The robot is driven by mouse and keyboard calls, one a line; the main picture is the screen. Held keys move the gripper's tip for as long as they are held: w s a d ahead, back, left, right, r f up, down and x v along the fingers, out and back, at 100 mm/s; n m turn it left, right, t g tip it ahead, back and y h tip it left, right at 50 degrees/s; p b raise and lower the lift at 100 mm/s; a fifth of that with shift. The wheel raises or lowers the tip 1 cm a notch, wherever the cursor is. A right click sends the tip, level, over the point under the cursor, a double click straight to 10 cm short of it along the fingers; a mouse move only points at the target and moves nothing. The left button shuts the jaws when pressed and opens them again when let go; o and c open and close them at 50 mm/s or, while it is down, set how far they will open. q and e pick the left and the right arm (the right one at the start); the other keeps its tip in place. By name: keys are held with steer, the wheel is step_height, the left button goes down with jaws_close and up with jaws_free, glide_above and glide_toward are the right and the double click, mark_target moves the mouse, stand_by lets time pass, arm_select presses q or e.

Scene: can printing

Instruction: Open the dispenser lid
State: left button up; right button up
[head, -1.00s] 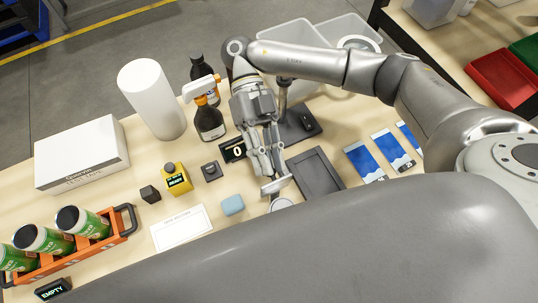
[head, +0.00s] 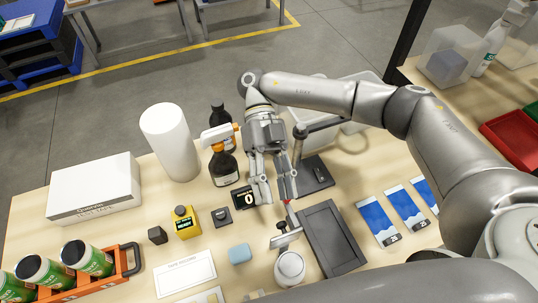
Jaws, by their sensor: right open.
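A small white round pot (head: 290,268) stands near the front of the bench, left of the dark frame. A flat silver-grey flap-like piece (head: 285,239) is tilted just behind the pot's top. The pot and flap look like the dispenser and its lid, with the lid raised, but I cannot tell for sure how they join. My right gripper (head: 276,194) points down behind the flap, its fingers apart with nothing between them. It appears apart from the flap. A thin red and silver part shows between the right finger and the flap. My left gripper is not in view.
A black counter reading 0 (head: 246,198) is close left of the gripper. Brown bottles (head: 223,168) stand behind it. A dark rectangular frame (head: 335,238) lies right, with blue-white packets (head: 378,220) beyond. A blue block (head: 239,254) and an orange can rack (head: 127,262) are left.

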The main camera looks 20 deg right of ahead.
steer(key=v, duration=0.7)
steer(key=shift+s, duration=0.1)
stand_by(0.7)
